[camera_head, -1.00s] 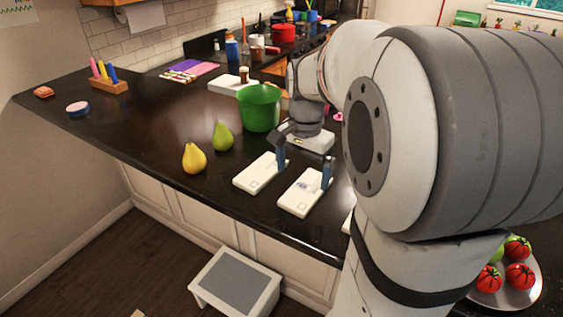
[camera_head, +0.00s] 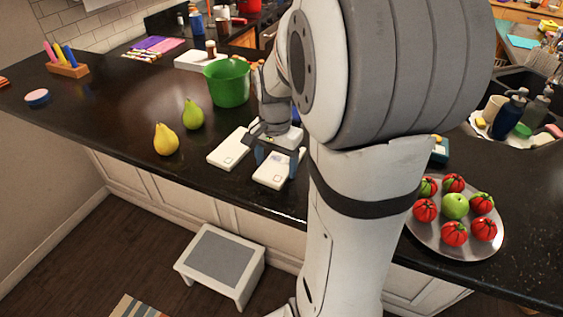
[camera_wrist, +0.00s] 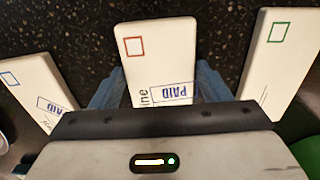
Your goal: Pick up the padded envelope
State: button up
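Three flat white packages like padded envelopes lie in a row on the dark counter. The middle one (camera_wrist: 160,60), with a red-brown square and a blue "PAID" stamp, lies between my gripper's blue fingers (camera_wrist: 158,85); slim gaps seem to show at both sides. It also shows in the head view (camera_head: 270,175), under my gripper (camera_head: 277,160). A package with a green square (camera_wrist: 283,55) lies to the right in the wrist view, and is the left one in the head view (camera_head: 229,149). One with a blue square (camera_wrist: 35,90) lies left in the wrist view; my arm hides it in the head view.
A green bucket (camera_head: 227,85) stands behind the packages, with a green pear (camera_head: 193,115) and yellow pear (camera_head: 166,140) to their left. A metal plate (camera_head: 412,228) of tomatoes and a green fruit is at right. The counter's left part is mostly clear.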

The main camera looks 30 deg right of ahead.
jog(key=c, duration=0.5)
jog(key=shift+c, duration=0.2)
